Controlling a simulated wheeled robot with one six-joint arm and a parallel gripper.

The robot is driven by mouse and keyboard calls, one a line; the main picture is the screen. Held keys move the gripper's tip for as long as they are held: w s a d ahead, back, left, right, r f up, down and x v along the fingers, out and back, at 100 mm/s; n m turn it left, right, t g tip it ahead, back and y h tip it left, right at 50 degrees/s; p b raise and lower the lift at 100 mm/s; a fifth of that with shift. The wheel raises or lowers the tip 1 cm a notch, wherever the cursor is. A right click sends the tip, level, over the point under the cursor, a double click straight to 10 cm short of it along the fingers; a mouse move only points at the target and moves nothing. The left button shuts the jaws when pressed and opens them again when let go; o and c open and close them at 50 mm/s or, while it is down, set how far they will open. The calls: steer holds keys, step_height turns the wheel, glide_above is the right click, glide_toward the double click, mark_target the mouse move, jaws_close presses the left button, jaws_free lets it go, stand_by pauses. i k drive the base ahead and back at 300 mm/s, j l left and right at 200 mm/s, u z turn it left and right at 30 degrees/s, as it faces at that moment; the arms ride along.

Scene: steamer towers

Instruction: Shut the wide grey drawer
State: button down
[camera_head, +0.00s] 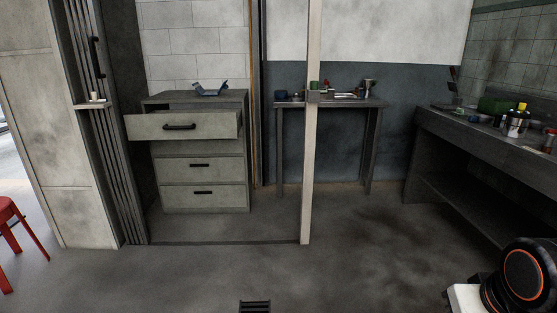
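The wide grey drawer (185,126) is the top one of a grey cabinet (247,180) standing behind the doorway. It is pulled out well beyond the cabinet front and has a dark bar handle (179,127). A dark gap shows above its front edge, but its inside is mostly hidden. Two lower drawers, the middle one (180,166) and the bottom one (180,194), are shut. My gripper is out of view; only a black and white part of my arm with an orange ring shows at the bottom right, far from the drawer.
A pale post (310,170) stands right of the cabinet. A dark folding door (108,170) is at its left. A blue item (211,90) lies on the cabinet top. A dark bench (470,132) with bottles runs along the right. The floor before the cabinet is clear.

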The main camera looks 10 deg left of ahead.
mark_target(187, 124)
steer(key=i+u, duration=0.2)
steer(key=i, duration=0.35)
steer(key=i+u, duration=0.25)
steer(key=i, duration=0.3)
steer(key=i+l+u, duration=0.2)
steer(key=i, duration=0.35)
